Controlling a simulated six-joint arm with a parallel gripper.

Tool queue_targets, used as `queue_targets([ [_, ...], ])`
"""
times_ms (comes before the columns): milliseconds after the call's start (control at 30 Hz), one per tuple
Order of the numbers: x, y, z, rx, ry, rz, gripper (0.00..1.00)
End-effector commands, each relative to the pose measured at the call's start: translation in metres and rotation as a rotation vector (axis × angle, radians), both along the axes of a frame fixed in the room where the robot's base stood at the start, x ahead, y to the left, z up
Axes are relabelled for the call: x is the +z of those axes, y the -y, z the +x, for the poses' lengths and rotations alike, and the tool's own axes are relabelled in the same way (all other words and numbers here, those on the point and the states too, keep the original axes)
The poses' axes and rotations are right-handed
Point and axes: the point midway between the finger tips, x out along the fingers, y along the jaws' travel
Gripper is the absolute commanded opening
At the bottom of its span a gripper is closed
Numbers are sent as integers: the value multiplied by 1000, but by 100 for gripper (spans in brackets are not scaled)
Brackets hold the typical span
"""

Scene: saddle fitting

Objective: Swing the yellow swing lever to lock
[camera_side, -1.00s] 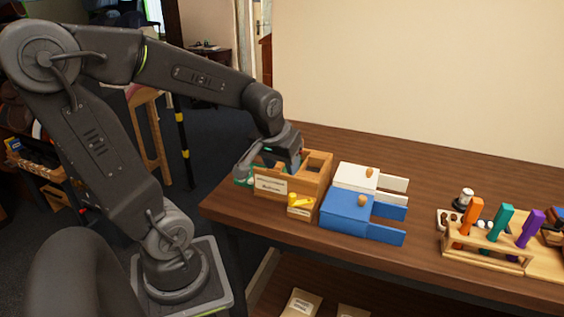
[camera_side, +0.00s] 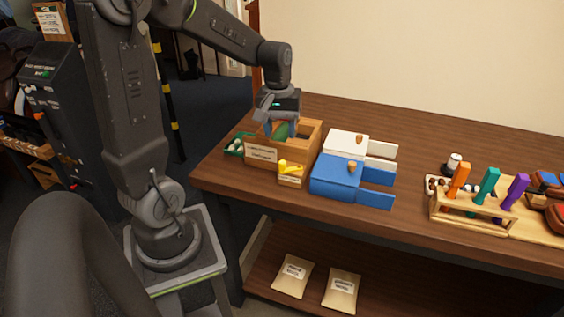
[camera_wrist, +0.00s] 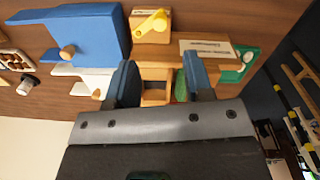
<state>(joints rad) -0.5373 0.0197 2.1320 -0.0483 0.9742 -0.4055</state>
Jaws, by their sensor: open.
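The yellow swing lever (camera_side: 290,166) sits on a small wooden block (camera_side: 291,181) at the front of the wooden box. It also shows in the wrist view (camera_wrist: 152,24), near the top. My gripper (camera_side: 277,131) is over the wooden box (camera_side: 312,137), behind and above the lever, and apart from it. In the wrist view my blue fingers (camera_wrist: 163,82) are spread over the box's opening. A green thing (camera_wrist: 181,86) shows beside one finger; I cannot tell whether it touches the finger.
A green tray (camera_side: 237,146) with pale items stands left of the box. A blue case (camera_side: 337,176) and a white case (camera_side: 345,145) stand to its right. Farther right, a wooden rack (camera_side: 474,211) holds coloured handles. The tabletop behind is clear.

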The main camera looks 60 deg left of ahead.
Motion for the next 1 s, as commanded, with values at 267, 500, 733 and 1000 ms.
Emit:
queue_targets([
  [267, -59, 2, 1, -1, -5, -2, 47],
  [500, -93, 3, 3, -1, -2, -1, 47],
  [733, -102, 3, 4, -1, 2, 3, 47],
  [1000, -102, 3, 4, -2, 2, 3, 41],
])
